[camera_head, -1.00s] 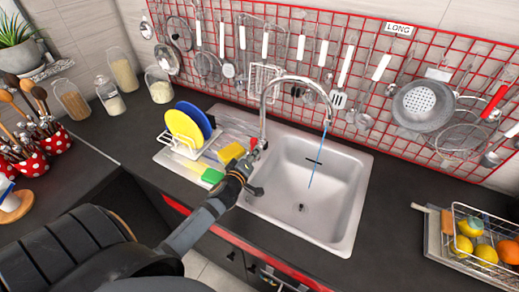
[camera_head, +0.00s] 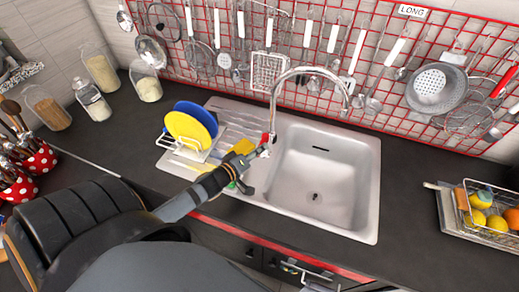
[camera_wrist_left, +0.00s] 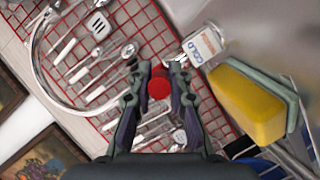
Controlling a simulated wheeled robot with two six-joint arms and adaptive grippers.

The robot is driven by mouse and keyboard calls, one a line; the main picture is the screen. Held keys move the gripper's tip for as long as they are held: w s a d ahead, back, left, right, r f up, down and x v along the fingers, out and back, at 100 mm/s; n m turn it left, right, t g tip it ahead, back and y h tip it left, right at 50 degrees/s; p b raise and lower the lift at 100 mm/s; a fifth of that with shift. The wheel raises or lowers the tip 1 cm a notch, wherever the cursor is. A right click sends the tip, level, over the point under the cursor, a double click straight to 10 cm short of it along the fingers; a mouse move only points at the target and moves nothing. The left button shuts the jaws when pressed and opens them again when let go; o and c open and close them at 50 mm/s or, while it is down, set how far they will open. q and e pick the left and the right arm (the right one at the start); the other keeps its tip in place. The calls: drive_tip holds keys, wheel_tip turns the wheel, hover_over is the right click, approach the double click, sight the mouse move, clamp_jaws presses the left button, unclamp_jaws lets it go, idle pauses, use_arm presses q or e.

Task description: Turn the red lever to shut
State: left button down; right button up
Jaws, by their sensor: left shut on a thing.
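The red lever (camera_head: 266,139) is at the base of the tall curved chrome faucet (camera_head: 275,95), on the left side of the sink (camera_head: 330,165). In the left wrist view its round red end (camera_wrist_left: 158,88) sits between the two fingers of my left gripper (camera_wrist_left: 159,80). My left gripper (camera_head: 257,157) is shut on the lever; the fingers partly hide it in the head view. No water stream shows under the spout. A label reading COLD (camera_wrist_left: 203,42) is beside the gripper in the wrist view. My right gripper is not in view.
A dish rack with a yellow plate (camera_head: 188,128) and a blue plate (camera_head: 205,113) stands left of the faucet. A yellow sponge (camera_wrist_left: 245,105) is close to the gripper's right. A red utensil grid (camera_head: 360,60) covers the back wall. A fruit basket (camera_head: 465,215) stands at right.

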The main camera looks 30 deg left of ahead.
use_arm(q)
drive_tip(key=shift+r, duration=0.1)
drive_tip(key=c, duration=1.3)
unclamp_jaws()
drive_tip(key=shift+a, duration=0.1)
drive_tip(key=shift+o, duration=0.2)
wheel_tip(320, 180, up, 9)
drive_tip(key=shift+s+r, duration=0.15)
drive_tip(key=shift+r, duration=0.2)
drive_tip(key=shift+w, duration=0.25)
